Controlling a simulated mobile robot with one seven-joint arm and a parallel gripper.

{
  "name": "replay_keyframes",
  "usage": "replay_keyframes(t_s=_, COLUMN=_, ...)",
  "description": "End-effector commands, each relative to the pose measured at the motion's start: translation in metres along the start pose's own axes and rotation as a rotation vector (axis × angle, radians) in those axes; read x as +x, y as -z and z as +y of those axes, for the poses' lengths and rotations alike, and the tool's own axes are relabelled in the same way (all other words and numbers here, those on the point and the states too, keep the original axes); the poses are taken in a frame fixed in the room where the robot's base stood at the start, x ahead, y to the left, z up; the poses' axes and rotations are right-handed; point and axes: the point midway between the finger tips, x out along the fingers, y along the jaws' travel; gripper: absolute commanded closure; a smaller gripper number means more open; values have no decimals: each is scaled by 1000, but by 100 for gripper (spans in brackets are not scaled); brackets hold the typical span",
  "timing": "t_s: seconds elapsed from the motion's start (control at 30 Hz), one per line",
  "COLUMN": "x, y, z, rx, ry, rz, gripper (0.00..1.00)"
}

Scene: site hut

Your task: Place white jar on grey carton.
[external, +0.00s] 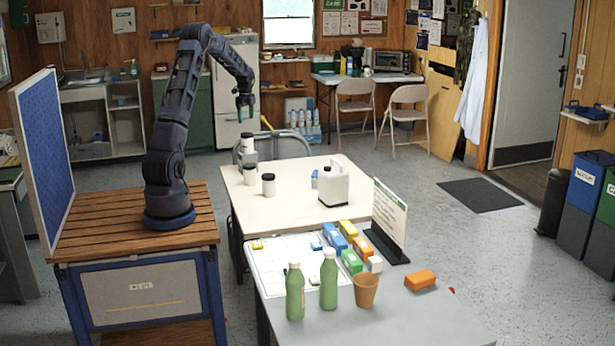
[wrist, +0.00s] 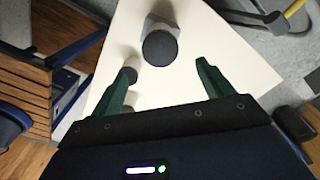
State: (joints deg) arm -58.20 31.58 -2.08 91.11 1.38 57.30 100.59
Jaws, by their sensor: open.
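A white jar with a dark lid (external: 247,142) stands upright at the far left of the cream table, apparently on a grey carton (external: 246,158). In the wrist view its round dark lid (wrist: 159,48) faces me, with a grey edge of the carton (wrist: 156,20) beside it. Two more white jars with dark lids, one (external: 250,174) and another (external: 268,185), stand nearer on the table; in the wrist view they are partly behind the left finger. My gripper (external: 244,107) is raised above the top jar, open and empty. Its fingers (wrist: 165,78) are apart and clear of the jar.
A white jug (external: 333,185) stands on the cream table (external: 290,225), with a small blue thing (external: 315,178) behind it. The nearer grey table holds two green bottles (external: 328,280), a brown cup (external: 366,291), coloured blocks and a sign (external: 389,220). A chair (external: 285,139) stands behind.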

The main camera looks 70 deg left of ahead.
Motion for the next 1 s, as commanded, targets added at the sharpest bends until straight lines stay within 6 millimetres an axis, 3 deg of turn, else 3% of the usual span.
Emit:
replay_keyframes(t_s=0.23, x=-3, y=3, z=1, rx=-1, ry=1, rz=0, gripper=21)
replay_keyframes(t_s=0.37, x=-20, y=28, z=8, rx=-17, ry=15, rz=-3, gripper=21)
replay_keyframes(t_s=0.67, x=-96, y=141, z=68, rx=-128, ry=75, rz=-3, gripper=21)
replay_keyframes(t_s=1.0, x=-162, y=248, z=171, rx=-270, ry=144, rz=33, gripper=21)
